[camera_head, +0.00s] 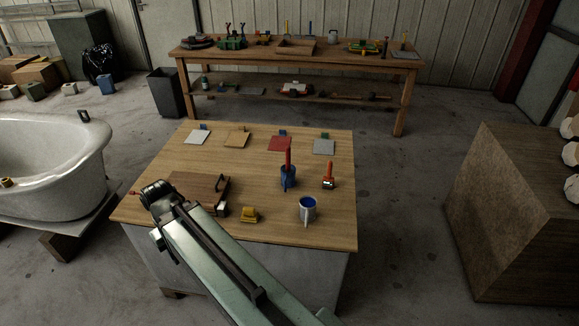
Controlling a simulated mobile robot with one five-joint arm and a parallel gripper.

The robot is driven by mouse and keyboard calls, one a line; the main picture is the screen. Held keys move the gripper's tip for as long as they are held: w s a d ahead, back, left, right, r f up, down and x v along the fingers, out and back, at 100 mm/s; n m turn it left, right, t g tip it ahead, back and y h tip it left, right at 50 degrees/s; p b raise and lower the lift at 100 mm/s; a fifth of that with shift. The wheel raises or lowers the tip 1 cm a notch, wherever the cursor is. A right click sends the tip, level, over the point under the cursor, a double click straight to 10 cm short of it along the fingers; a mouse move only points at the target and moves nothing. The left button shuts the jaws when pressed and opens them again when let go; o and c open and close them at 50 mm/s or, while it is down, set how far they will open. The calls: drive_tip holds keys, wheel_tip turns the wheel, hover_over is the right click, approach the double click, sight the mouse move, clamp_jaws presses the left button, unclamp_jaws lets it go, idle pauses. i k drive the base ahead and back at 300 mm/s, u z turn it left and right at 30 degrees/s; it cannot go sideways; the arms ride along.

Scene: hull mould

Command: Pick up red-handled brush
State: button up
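A red handle (288,159) stands up out of a dark blue holder (289,179) on the wooden worktable (262,150); its lower end is hidden inside. To its right, a second red-handled tool (328,176) stands upright on the table, with a broader, pale-edged lower end. Either could be the red-handled brush; I cannot tell which from this view. My green-grey arm reaches in from the bottom. Its dark end, with my gripper (151,190), is over the table's left side, well away from both red handles. The fingers are too small and dark to judge.
A white mug with blue contents (307,209) and a yellow block (250,214) stand near the front. A brown box (202,187) lies by my arm. Several coloured squares line the back. A white tub (50,150) stands left, a large brown block (510,215) right.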

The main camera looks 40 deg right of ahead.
sight(288, 170)
drive_tip(key=i, duration=0.9)
drive_tip(key=u, duration=0.05)
